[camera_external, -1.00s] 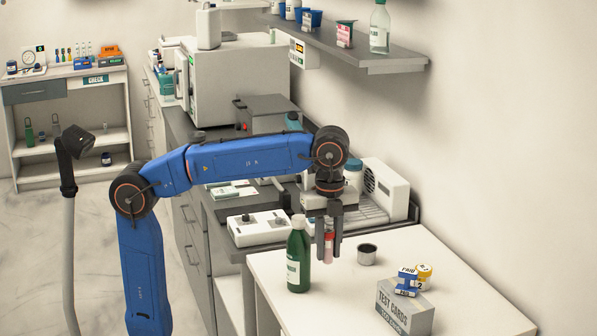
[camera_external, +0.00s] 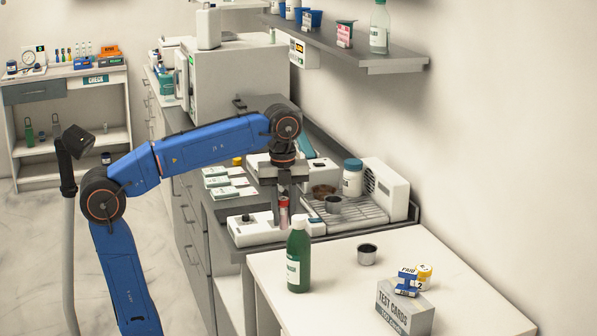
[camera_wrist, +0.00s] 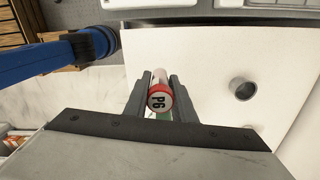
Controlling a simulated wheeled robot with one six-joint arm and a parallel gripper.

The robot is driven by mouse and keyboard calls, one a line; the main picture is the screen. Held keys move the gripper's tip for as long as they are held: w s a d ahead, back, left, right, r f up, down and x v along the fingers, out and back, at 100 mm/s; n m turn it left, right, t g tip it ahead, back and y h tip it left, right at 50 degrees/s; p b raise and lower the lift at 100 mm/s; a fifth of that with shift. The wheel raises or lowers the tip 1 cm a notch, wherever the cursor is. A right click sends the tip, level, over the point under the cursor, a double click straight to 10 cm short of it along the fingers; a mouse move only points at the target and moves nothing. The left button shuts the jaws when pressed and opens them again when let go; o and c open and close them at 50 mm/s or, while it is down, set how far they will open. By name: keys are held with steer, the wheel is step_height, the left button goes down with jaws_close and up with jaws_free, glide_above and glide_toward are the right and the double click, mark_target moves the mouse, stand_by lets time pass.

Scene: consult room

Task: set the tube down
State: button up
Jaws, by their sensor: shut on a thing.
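The tube has a red cap and a pale reddish body. In the external view the tube (camera_external: 284,204) hangs upright between the fingers of my gripper (camera_external: 283,212), which is shut on it. The gripper is above the white device (camera_external: 250,231) on the counter, just behind the green bottle (camera_external: 299,265). In the wrist view the tube's cap (camera_wrist: 159,98), marked "P6", shows between the two fingers. The tube's lower end is partly hidden, and I cannot tell how high it is above the surface.
The white table (camera_external: 335,280) holds the green bottle, a small metal cup (camera_external: 367,254) and a test cards box (camera_external: 404,306) with small packs on top. The table's middle is clear.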

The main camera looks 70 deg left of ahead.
steer(key=shift+s+a+f, duration=0.2)
steer(key=shift+s, duration=0.05)
step_height(320, 180, down, 10)
steer(key=shift+r, duration=0.15)
stand_by(0.4)
steer(key=o, duration=1)
step_height(320, 180, up, 12)
steer(key=shift+r, duration=0.1)
